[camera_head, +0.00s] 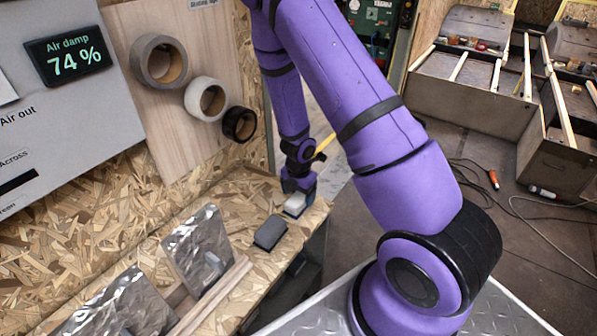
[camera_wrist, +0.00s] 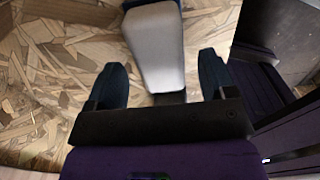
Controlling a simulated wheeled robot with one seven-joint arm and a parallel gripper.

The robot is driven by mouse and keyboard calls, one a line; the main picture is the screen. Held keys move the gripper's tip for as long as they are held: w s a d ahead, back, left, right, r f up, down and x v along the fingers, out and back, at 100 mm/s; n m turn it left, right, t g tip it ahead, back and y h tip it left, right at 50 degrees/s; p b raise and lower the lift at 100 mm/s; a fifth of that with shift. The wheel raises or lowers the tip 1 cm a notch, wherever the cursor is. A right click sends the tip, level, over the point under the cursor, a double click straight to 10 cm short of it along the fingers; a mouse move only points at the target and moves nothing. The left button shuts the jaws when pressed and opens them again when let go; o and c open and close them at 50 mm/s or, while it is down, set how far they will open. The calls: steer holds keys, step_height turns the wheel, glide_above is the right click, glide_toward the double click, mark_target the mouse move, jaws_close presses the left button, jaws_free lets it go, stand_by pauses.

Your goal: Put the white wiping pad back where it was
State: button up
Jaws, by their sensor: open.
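The white wiping pad (camera_head: 295,204) lies on the chipboard shelf (camera_head: 240,212) near its far right end. In the wrist view the pad (camera_wrist: 155,55) is a pale block with a blue-grey part at its top end. My gripper (camera_head: 298,185) is low over the pad. In the wrist view its two dark fingers (camera_wrist: 168,82) are spread, one on each side of the pad's near end, with a visible gap on both sides. A dark grey pad (camera_head: 270,232) lies on the shelf just nearer than the white one.
Foil-covered panels (camera_head: 198,248) and wooden strips (camera_head: 215,295) stand on the near part of the shelf. Tape rolls (camera_head: 205,98) hang on the board behind. The shelf's right edge is close to the pad, with a drop beyond. Cables (camera_head: 520,205) lie on the floor.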

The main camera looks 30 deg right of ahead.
step_height(320, 180, up, 9)
step_height(320, 180, up, 24)
steer(key=m+t+h, duration=0.3)
steer(key=m+t, duration=0.4)
steer(key=m, duration=0.5)
glide_above(298, 197)
steer(key=w+d, duration=0.2)
steer(key=d, duration=0.1)
steer(key=s+a+r+m+g, duration=0.1)
steer(key=s+a+r+m, duration=0.1)
steer(key=s+r+m, duration=0.8)
steer(key=s+a+r+y, duration=0.1)
steer(key=s+a, duration=0.2)
steer(key=s, duration=0.4)
steer(key=s+a+r+g+y, duration=0.1)
steer(key=s+a+y, duration=0.1)
steer(key=s+a, duration=0.2)
steer(key=s, duration=0.3)
steer(key=shift+s+r, duration=0.15)
steer(key=shift+s, duration=0.25)
steer(key=shift+a, duration=0.1)
